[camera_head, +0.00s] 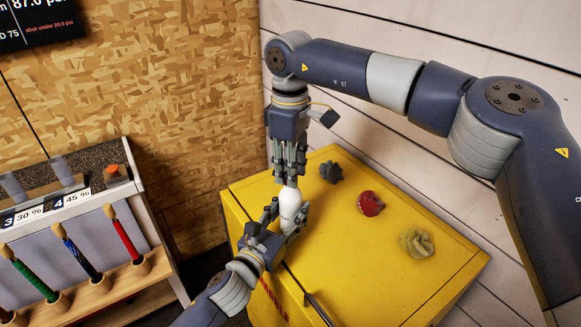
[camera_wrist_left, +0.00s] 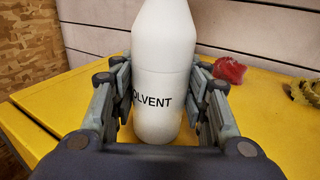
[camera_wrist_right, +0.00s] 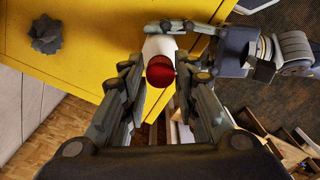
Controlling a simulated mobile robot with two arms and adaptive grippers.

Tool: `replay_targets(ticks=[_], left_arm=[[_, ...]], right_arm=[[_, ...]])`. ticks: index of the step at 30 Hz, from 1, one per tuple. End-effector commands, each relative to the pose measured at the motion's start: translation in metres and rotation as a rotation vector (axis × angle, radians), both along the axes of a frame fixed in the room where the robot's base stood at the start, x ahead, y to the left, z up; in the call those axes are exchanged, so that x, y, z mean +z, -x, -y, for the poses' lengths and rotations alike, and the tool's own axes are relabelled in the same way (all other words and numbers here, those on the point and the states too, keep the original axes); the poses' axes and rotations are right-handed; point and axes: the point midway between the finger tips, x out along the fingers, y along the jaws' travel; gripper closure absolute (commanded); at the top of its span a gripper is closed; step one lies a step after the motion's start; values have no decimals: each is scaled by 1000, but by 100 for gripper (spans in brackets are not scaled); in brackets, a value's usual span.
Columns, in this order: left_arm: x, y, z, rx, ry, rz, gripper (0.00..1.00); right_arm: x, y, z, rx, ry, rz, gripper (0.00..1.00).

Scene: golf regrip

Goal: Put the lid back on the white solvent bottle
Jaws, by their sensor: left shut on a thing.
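The white solvent bottle (camera_head: 289,205) stands roughly upright at the near edge of the yellow cabinet. My left gripper (camera_head: 284,222) is shut around its body; the left wrist view shows the bottle (camera_wrist_left: 164,75) between the fingers, its top cut off. My right gripper (camera_head: 290,178) points down from above, its fingertips at the bottle's top. In the right wrist view the red lid (camera_wrist_right: 160,71) lies between the fingers (camera_wrist_right: 159,72), over the white bottle (camera_wrist_right: 158,45). Small gaps show beside the lid, so the fingers look open. Whether the lid touches the bottle is hidden.
On the yellow cabinet top (camera_head: 345,260) lie a dark crumpled rag (camera_head: 331,172), a red rag (camera_head: 370,204) and a yellowish rag (camera_head: 417,243). A rack with golf clubs (camera_head: 80,255) stands at left. A plank wall is behind. The cabinet's front right is clear.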

Motion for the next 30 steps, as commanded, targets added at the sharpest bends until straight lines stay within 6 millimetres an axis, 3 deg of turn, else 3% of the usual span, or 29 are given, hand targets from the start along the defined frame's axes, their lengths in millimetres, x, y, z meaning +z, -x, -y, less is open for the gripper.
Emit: replay_targets(ticks=[11,22,30], left_arm=[[-1,0,0,0,1,-3,100],[-1,0,0,0,1,-3,100],[-1,0,0,0,1,-3,100]], right_arm=[[1,0,0,1,0,0,57],[41,0,-1,2,-1,1,57],[45,0,0,2,1,-1,57]])
